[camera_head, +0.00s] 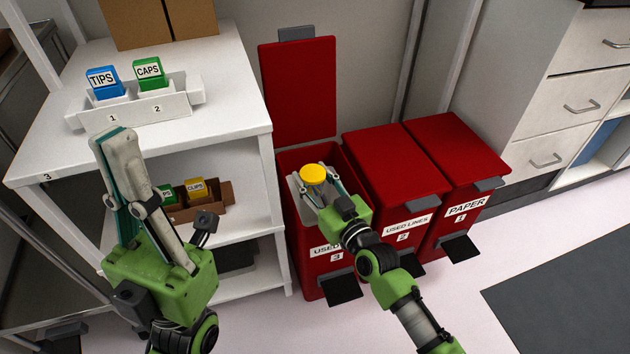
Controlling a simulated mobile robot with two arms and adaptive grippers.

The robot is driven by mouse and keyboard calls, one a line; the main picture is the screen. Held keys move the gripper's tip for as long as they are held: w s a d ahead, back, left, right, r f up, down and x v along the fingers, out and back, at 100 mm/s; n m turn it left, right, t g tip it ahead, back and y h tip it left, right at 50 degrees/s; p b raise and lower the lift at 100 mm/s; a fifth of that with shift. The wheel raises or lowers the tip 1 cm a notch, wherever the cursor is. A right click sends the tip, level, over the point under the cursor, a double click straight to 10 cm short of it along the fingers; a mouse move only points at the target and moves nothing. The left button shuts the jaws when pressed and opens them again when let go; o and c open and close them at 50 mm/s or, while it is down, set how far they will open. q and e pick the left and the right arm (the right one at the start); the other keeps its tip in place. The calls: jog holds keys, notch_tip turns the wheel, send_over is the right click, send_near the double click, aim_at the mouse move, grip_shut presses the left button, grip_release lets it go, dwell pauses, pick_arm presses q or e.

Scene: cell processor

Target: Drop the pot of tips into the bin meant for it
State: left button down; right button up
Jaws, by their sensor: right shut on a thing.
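A pot with a round yellow lid (313,173) is held by my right gripper (316,188), which is shut on it. The pot is at the mouth of the left red bin (300,232), whose lid (298,92) stands raised. Most of the pot's body is hidden by the gripper; I cannot tell how deep it sits. This bin's label starts with "USED" and carries a 3; the rest is covered by my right gripper. My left gripper (120,150) points up in front of the white shelf, apart from the bins; its finger spacing is unclear.
Two closed red bins, USED LINES (392,170) and PAPER (456,150), stand to the right. The white shelf (225,100) holds a blue TIPS box (104,83) and a green CAPS box (150,75). A CLIPS box (196,188) sits below. Drawers (570,105) are at the right.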

jog(key=shift+x, duration=0.85)
jog(key=o, duration=1.7)
jog(key=shift+s, duration=0.15)
jog(key=shift+s+d, duration=0.25)
jog(key=shift+s, duration=0.1)
jog(key=v, duration=1.1)
